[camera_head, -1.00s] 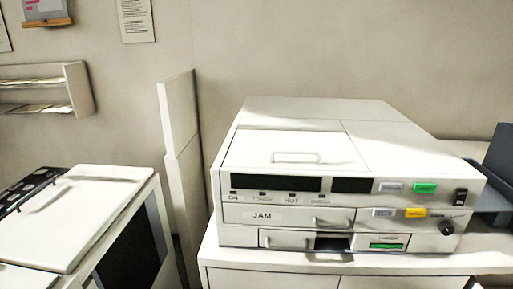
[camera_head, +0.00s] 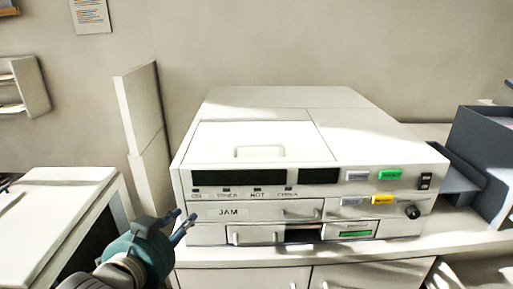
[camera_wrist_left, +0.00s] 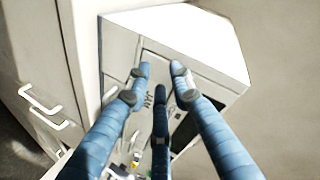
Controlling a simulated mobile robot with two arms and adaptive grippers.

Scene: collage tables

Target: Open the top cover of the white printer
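The white printer (camera_head: 350,139) stands on a white cabinet in the head view. Its top cover (camera_head: 254,142) lies flat and closed, with a white loop handle (camera_head: 260,150) near its front edge. Below are dark displays, coloured buttons and a front panel marked JAM. My left gripper (camera_head: 184,219), teal with blue fingers, is at the lower left of the printer, in front of its left side and below the cover handle. Its fingers are spread and empty in the left wrist view (camera_wrist_left: 160,80). My right gripper does not show.
A white unit (camera_head: 55,215) with a flat top stands at the left. A tall narrow white panel (camera_head: 137,100) rises between it and the printer. A dark grey box (camera_head: 485,150) is at the right. The space above the printer is clear.

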